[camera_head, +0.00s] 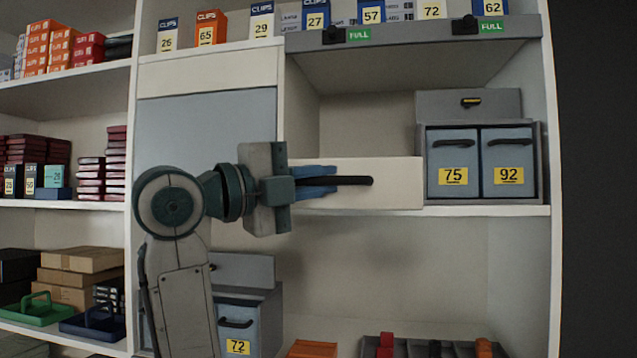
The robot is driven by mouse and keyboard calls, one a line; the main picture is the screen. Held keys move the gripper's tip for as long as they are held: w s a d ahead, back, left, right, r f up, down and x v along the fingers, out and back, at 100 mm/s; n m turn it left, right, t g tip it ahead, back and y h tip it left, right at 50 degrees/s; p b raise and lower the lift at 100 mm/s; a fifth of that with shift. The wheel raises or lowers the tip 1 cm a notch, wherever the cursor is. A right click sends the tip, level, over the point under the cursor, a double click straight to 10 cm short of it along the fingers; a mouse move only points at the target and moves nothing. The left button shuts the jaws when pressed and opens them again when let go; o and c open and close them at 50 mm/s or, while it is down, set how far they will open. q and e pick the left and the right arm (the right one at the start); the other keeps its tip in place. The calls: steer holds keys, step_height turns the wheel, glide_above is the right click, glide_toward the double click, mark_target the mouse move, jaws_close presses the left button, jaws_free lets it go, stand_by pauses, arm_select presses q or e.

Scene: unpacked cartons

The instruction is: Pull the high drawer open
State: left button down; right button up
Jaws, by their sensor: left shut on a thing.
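A cream-white drawer front (400,185) with a dark bar handle (352,181) shows at the middle of the head view, at the height of the middle shelf. My left gripper (318,180) comes in from the left and its blue fingers are shut on the left part of the handle. The gripper and wrist hide the left side of the drawer front. I cannot tell how far out the drawer stands. My right gripper is not in view.
A grey case with two blue bins, 75 (453,160) and 92 (507,160), stands right of the drawer front. A grey shelf (415,50) with numbered boxes overhangs it. Blue bin 72 (262,322) is below my arm. A low tray (450,348) lies on the lower shelf.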

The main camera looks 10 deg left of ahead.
arm_select(q)
steer(key=c, duration=1.7)
jaws_free()
steer(key=shift+w, duration=0.1)
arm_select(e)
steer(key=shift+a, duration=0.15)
